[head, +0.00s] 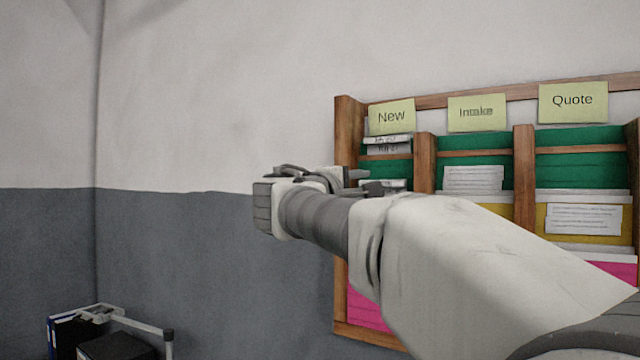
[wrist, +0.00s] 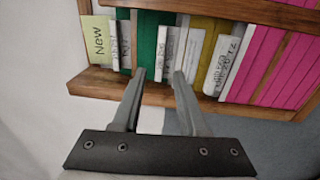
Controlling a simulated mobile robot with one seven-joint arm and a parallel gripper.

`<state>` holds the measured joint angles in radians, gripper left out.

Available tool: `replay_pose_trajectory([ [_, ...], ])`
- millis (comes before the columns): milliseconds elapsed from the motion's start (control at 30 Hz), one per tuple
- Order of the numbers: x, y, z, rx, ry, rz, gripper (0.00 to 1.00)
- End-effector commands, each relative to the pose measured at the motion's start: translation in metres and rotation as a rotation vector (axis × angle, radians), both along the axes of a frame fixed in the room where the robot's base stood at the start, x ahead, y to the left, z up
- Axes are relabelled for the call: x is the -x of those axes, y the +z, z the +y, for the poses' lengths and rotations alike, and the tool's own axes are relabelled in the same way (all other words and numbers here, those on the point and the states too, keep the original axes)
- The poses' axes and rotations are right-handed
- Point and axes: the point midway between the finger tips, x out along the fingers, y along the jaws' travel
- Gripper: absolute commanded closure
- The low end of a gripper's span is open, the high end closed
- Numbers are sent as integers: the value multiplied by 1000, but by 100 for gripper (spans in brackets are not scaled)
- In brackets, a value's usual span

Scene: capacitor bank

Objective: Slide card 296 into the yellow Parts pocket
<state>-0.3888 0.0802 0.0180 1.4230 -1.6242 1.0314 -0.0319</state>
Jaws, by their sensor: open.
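My gripper (wrist: 161,76) is open, with its fingertips close to the cards in the New column in the wrist view. A white card (wrist: 167,48) in a green pocket shows just past the gap between the fingers. I cannot tell whether the fingers touch it. The yellow pocket (wrist: 204,27) of this column lies to the right and has a white card (wrist: 221,62) in front. I cannot read 296 on any card, and no Parts label is readable. In the head view my gripper (head: 368,181) is at the rack's left column.
The wooden rack (head: 347,125) hangs on the wall, with columns labelled New (head: 391,117), Intake (head: 477,112) and Quote (head: 573,103). Wooden dividers separate the columns. Pink pockets (wrist: 266,62) are at the bottom. A dark box (head: 117,347) stands low at left.

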Motion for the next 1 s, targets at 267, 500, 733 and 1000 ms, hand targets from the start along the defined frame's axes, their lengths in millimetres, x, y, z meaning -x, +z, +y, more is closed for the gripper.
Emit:
replay_pose_trajectory([
  [267, -28, 5, -21, 0, -2, 3, 57],
  [500, -49, 5, -37, 0, -2, 2, 57],
  [733, -62, 6, -46, -1, -1, 1, 57],
  [1000, -64, 6, -48, -1, -1, 1, 57],
])
